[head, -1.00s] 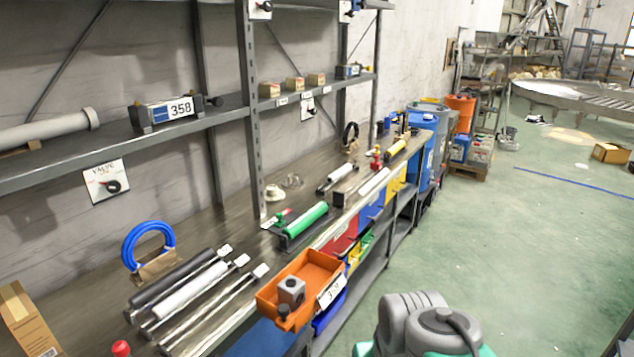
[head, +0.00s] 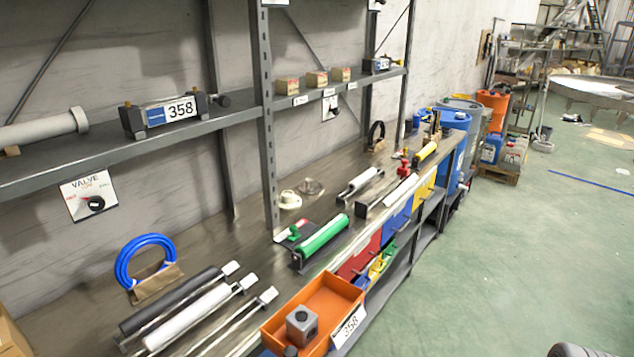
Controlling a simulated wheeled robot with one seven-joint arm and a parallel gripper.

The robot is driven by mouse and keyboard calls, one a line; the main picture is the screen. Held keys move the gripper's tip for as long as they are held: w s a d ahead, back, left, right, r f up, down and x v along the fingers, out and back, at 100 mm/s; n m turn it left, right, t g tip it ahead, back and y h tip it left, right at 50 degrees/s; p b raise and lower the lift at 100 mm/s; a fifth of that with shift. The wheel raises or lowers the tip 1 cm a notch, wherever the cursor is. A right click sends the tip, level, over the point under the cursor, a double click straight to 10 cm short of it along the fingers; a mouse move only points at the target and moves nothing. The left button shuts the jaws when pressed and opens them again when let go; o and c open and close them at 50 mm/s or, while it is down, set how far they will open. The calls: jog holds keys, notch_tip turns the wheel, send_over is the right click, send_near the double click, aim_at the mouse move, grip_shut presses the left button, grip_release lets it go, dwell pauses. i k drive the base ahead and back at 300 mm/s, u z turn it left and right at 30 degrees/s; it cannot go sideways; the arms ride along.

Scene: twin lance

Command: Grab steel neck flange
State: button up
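Two small round fittings stand on the grey workbench (head: 245,215), behind the shelf post. One is a grey, steel-coloured disc-like piece (head: 310,187) that looks like a flange, low on the bench and close to the wall. The other is a cream-white round piece (head: 290,200) just in front and left of it. Both are too small to make out a neck or holes clearly. My gripper is not in view. A dark rounded part at the bottom right edge is likely mine.
An orange bin (head: 277,325) tagged 358 holds a grey block (head: 302,325) at the bench's front edge. A green roller (head: 323,236) lies before the fittings. A shelf post (head: 267,130) and an upper shelf (head: 110,150) are obstacles. Green floor (head: 490,270) at right is clear.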

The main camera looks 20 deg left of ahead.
aim_at(310, 188)
jog(key=z, duration=0.05)
jog(key=i, duration=3.35)
jog(key=u, duration=4.7)
